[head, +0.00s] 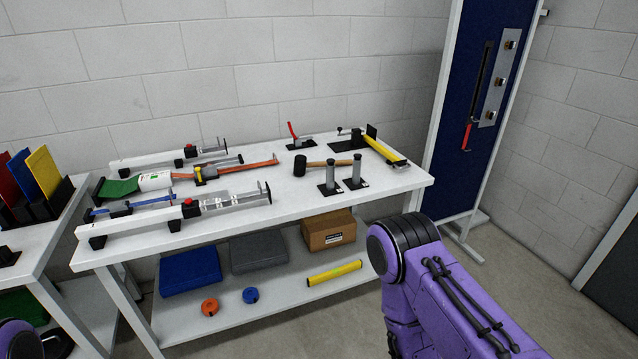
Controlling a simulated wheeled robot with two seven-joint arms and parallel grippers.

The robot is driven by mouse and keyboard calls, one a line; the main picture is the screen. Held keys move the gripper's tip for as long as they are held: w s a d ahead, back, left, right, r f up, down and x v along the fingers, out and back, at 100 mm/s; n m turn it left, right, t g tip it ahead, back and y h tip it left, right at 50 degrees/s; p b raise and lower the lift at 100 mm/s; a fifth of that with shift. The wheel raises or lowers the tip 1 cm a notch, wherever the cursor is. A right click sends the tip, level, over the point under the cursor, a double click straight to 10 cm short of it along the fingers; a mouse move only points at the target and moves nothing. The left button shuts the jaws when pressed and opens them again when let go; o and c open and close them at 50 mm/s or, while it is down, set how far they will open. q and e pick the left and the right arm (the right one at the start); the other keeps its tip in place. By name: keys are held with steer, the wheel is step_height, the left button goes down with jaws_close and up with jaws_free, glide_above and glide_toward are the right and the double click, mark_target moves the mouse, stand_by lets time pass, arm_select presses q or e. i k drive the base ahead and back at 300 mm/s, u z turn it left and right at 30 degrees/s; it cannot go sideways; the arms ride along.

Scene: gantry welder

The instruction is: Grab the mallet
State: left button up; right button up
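The mallet (318,163) lies on the white workbench, right of its middle. Its black head (300,165) is at the left and its wooden handle points right. Two upright grey cylinders on black bases stand just in front of the handle, the left one (330,176) and the right one (357,171). One of my arms, purple with a black joint, fills the lower right; its gripper is out of view. A small dark and purple part of me shows at the lower left edge. Neither gripper can be seen.
Clamps and long bar tools (180,208) crowd the bench's left half. A red-handled clamp (295,138) and a yellow tool (383,149) stand behind and right of the mallet. A blue panel (450,100) stands at right.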

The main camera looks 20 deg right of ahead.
mark_target(300, 165)
steer(key=z, duration=1.35)
steer(key=i, duration=0.7)
steer(key=u, duration=0.05)
